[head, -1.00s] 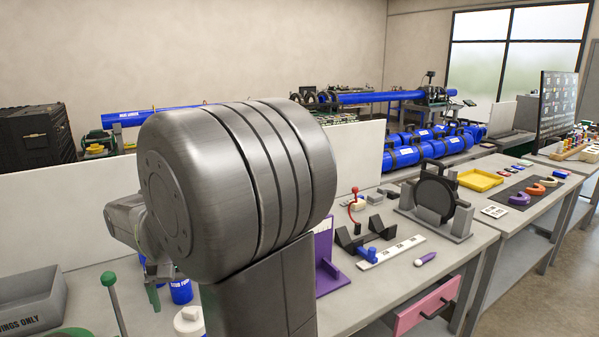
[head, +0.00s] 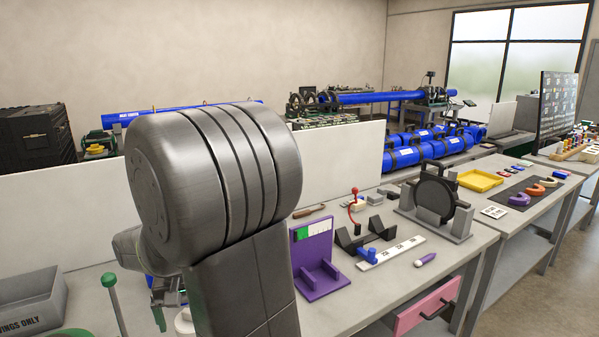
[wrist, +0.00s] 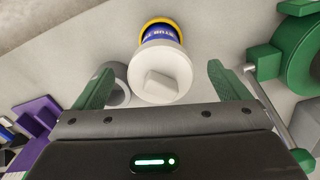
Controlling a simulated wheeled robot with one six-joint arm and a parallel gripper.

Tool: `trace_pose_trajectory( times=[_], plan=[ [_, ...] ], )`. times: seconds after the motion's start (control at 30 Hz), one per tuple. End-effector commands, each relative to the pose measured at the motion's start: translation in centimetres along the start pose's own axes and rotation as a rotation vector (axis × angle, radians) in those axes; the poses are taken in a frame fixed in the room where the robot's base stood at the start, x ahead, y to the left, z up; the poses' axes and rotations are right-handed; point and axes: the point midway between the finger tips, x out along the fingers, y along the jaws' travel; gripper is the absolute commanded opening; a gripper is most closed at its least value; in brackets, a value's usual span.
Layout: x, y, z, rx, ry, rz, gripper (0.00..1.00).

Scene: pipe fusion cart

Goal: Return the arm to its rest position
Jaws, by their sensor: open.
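My arm's large grey joint fills the middle left of the head view. My gripper (wrist: 160,68) shows in the wrist view with its two green fingers spread wide and nothing gripped between them. Beyond the fingers is a blue container (wrist: 158,34) with a white cap and a yellow rim, with part of a label showing. In the head view my gripper is low behind my arm, and only a small part of it shows.
A purple stand (head: 318,262) is right of my arm on the bench. A green-knobbed rod (head: 109,281) and a grey bin (head: 30,298) stand at left. Black V-blocks (head: 350,242) and a round black clamp (head: 436,196) are further right. A green round fixture (wrist: 300,55) is close to the right finger.

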Motion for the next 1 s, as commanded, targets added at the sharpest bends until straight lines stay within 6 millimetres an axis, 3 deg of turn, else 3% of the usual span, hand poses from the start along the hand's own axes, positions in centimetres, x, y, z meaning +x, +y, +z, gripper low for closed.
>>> trace_pose_trajectory(
  times=[0.07, 0.1, 0.2, 0.27, 0.3, 0.4, 0.6, 1.0],
  plan=[
    [1.0, 0.0, 0.1, 0.0, -0.002, 0.001, 0.95],
    [-0.4, 0.0, 0.0, 0.0, 0.003, -0.001, 0.95],
    [-2.1, 0.0, 0.0, 0.0, 0.003, -0.001, 0.95],
    [-3.0, 0.0, 0.0, 0.0, 0.003, -0.001, 0.95],
    [-2.4, 0.0, -0.1, 0.0, 0.003, -0.002, 0.95],
    [-4.7, 0.0, 0.0, 0.0, 0.001, -0.001, 0.95],
    [-6.9, 0.0, 0.0, 0.0, 0.002, -0.001, 0.95],
    [-7.0, 0.0, -0.2, 0.019, 0.0, -0.001, 0.95]
  ],
)
